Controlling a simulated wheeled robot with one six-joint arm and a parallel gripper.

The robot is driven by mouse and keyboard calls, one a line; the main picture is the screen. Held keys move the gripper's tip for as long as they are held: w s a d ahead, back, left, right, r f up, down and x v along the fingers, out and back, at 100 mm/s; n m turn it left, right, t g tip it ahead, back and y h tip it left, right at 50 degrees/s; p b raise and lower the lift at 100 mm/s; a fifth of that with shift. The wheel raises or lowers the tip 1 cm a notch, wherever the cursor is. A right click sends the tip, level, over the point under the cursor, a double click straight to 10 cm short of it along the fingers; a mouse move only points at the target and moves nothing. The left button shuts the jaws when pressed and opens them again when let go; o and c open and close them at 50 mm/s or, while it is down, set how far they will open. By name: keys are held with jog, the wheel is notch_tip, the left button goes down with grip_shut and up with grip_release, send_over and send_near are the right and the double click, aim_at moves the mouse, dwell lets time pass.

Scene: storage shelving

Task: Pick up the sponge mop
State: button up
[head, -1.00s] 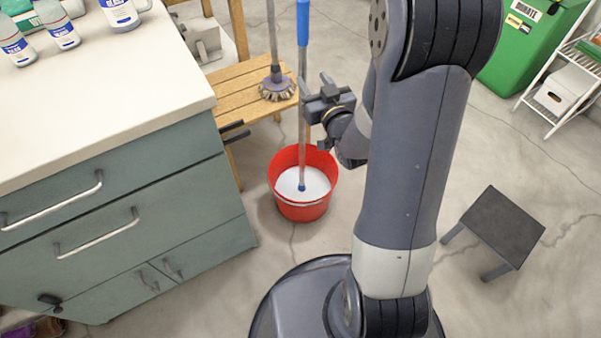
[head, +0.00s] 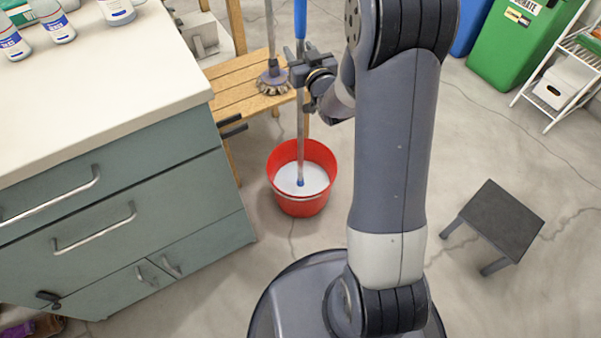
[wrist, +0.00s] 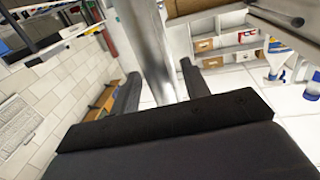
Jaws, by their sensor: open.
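A mop with a grey metal pole (head: 300,135) and a blue handle top (head: 300,18) stands nearly upright in a red bucket (head: 301,207). I take it for the sponge mop; its lower end meets a white area inside the bucket, and I cannot tell if that is a head or liquid. My gripper (head: 296,66) is at the upper part of the pole, just below the blue handle. In the wrist view the metal pole (wrist: 150,45) runs between the two dark, open fingers (wrist: 158,92). Whether the fingers touch it is unclear.
A round brush on a pole (head: 273,80) stands close left, by a wooden bench (head: 235,92). A green cabinet with a white top (head: 100,90) with bottles is at left. A dark stool (head: 497,220) and green bin (head: 520,45) are at right. Floor between is clear.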

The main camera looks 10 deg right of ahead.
jog(key=shift+c, duration=0.5)
grip_shut()
jog(key=shift+r, duration=0.15)
